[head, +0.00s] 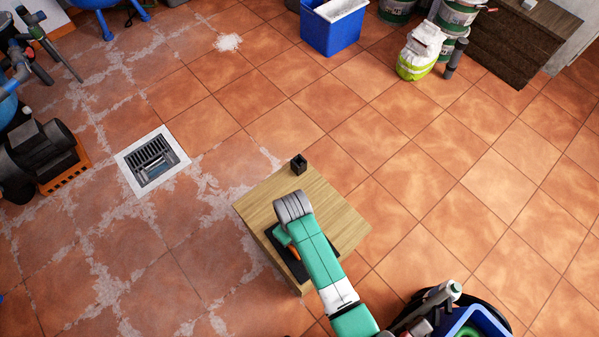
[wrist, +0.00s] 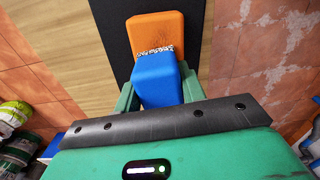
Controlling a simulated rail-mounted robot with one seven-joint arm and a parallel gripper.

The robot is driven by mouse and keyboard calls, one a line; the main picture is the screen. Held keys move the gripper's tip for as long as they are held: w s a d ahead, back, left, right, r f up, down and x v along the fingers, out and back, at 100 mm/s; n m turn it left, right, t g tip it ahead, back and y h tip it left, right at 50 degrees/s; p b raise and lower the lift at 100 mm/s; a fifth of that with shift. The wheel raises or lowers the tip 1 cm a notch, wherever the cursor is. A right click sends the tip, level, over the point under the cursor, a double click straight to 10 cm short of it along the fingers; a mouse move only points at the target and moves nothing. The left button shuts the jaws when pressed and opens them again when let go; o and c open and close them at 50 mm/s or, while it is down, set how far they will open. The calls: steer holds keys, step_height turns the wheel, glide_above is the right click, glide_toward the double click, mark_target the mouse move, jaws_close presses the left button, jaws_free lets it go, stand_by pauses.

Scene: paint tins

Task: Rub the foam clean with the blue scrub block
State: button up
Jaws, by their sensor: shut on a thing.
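The foam is an orange block (wrist: 156,32) lying on a black mat (wrist: 112,18) in the wrist view. Dark scribble-like marks and some pale specks show near its near edge. My gripper (wrist: 157,92) is shut on the blue scrub block (wrist: 158,80), with a green finger on each side. The blue block's far end is at the foam's marked edge; I cannot tell whether they touch. In the head view, a bit of the orange foam (head: 293,253) shows beside my arm, and the blue block is hidden.
The mat lies on a small wooden table (head: 335,213). A small black holder (head: 299,163) stands at its far corner. A floor drain (head: 153,160) lies to the left. A blue bin (head: 333,28) and paint tins (head: 457,18) stand at the back. The tiled floor between is clear.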

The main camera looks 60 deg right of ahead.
steer(key=shift+w+d+f+b, duration=0.15)
steer(key=shift+w+d+b, duration=0.15)
steer(key=shift+w+b, duration=0.45)
steer(key=shift+w+d+f+b, duration=0.1)
steer(key=shift+w+d+b, duration=0.15)
steer(key=shift+w+b, duration=0.45)
steer(key=shift+s+r, duration=0.1)
steer(key=shift+r, duration=0.15)
steer(key=shift+s+a+r+p, duration=0.1)
steer(key=shift+s+a+p, duration=0.15)
steer(key=shift+s+p, duration=0.3)
steer(key=shift+s+a+r+p, duration=0.1)
steer(key=shift+s+a+p, duration=0.1)
steer(key=shift+s+p, duration=0.3)
steer(key=s+p, duration=0.1)
steer(key=s+a+p, duration=0.1)
steer(key=s+p, duration=0.1)
steer(key=s+a+p, duration=0.1)
steer(key=s+p, duration=0.1)
steer(key=shift+s+f, duration=0.1)
steer(key=shift+s, duration=0.1)
steer(key=shift+s+r+p, duration=0.1)
steer(key=shift+r+p, duration=0.1)
steer(key=shift+p, duration=0.25)
step_height(320, 180, up, 2)
steer(key=shift+r+p, duration=0.25)
steer(key=shift+p, duration=0.5)
step_height(320, 180, up, 5)
steer(key=p, duration=0.5)
steer(key=shift+p, duration=0.35)
